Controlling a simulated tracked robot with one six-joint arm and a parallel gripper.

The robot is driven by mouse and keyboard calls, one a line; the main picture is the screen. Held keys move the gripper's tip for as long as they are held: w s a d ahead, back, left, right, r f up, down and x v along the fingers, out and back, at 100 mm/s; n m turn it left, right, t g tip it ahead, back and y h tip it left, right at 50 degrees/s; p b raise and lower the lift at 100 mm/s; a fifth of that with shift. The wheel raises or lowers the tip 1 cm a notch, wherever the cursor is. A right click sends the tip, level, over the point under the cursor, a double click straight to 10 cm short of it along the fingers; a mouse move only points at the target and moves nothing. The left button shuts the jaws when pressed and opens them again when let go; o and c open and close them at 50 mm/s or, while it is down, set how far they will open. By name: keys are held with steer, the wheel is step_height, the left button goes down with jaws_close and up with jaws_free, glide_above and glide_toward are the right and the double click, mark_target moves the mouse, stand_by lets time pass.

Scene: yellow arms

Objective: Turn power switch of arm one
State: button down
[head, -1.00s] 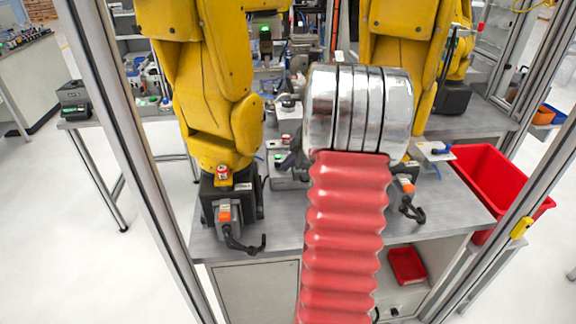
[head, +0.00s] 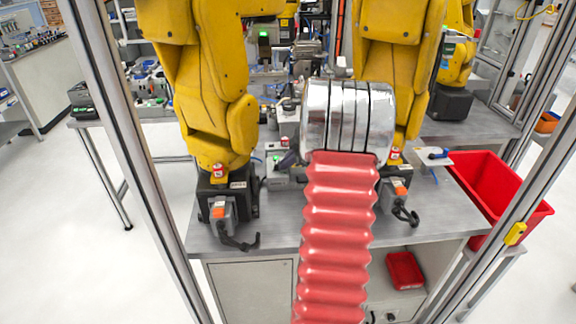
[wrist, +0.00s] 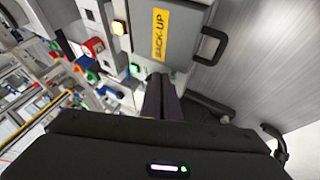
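Two yellow arms stand on the bench in the head view, a left one (head: 222,95) and a right one (head: 392,60). Each has a grey connector block with an orange part on its dark base, the left block (head: 222,214) and the right block (head: 395,188). I cannot tell which arm is arm one. My gripper (wrist: 165,82) shows in the wrist view with its two dark fingers side by side, shut and empty. They point towards a grey box (wrist: 177,62) labelled BACK-UP. In the head view my own red and silver arm hides most of my gripper.
A black handle (wrist: 210,46) is at right. A red bin (head: 495,195) stands right of the bench; metal posts frame the cell.

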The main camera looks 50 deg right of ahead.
steer(key=shift+w+d, duration=0.3)
steer(key=shift+d, duration=0.5)
steer(key=shift+w+d, duration=0.5)
steer(key=shift+w, duration=0.1)
steer(key=shift+a, duration=0.1)
steer(key=shift+w+a, duration=0.25)
steer(key=shift+a, duration=0.55)
steer(key=shift+r, duration=0.1)
steer(key=v, duration=1.4)
steer(key=shift+s+d, duration=0.2)
steer(key=shift+d, duration=0.2)
